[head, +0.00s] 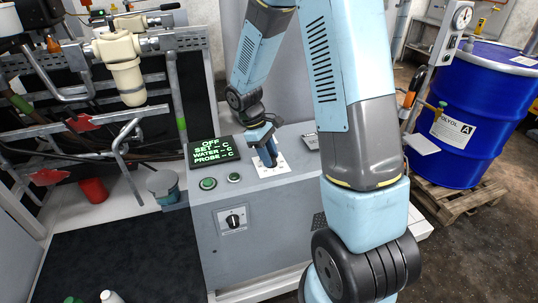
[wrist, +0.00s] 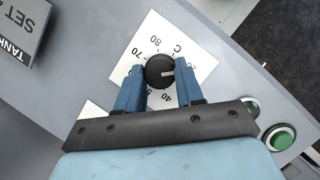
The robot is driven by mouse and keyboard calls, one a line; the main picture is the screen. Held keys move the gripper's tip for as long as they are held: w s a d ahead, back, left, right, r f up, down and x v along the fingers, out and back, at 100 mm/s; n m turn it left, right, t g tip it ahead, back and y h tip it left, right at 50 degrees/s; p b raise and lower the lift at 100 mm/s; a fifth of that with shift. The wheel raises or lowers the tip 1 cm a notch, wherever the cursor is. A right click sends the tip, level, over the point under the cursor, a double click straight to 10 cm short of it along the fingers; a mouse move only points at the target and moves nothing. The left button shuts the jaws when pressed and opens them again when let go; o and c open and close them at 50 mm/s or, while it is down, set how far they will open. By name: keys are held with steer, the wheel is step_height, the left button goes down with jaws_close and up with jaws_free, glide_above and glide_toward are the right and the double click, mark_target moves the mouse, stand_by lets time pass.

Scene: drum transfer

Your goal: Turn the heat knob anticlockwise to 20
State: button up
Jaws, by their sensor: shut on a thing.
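The heat knob (wrist: 156,68) is black and round, with a white pointer mark toward the right in the wrist view. It sits on a white dial plate (wrist: 190,52) with numbers such as 80, 70 and 40 and a "C". My gripper (wrist: 160,72) is shut on the knob, with one blue finger on each side. The right finger covers the part of the scale the mark faces, so I cannot read its setting. In the head view, my gripper (head: 267,160) reaches down onto the dial plate (head: 280,170) and hides the knob.
The grey control cabinet (head: 270,215) has a display (head: 213,149) reading OFF, with dashes for SET, WATER and PROBE. Green buttons (head: 208,183) and a front rotary switch (head: 233,220) are nearby. A blue drum (head: 480,110) stands on a pallet at right; pipework is at left.

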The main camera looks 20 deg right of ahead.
stand_by(0.3)
steer(key=o, duration=1)
steer(key=shift+o, duration=0.2)
steer(key=v, duration=1.3)
steer(key=shift+w+r, duration=0.25)
steer(key=shift+a, duration=0.15)
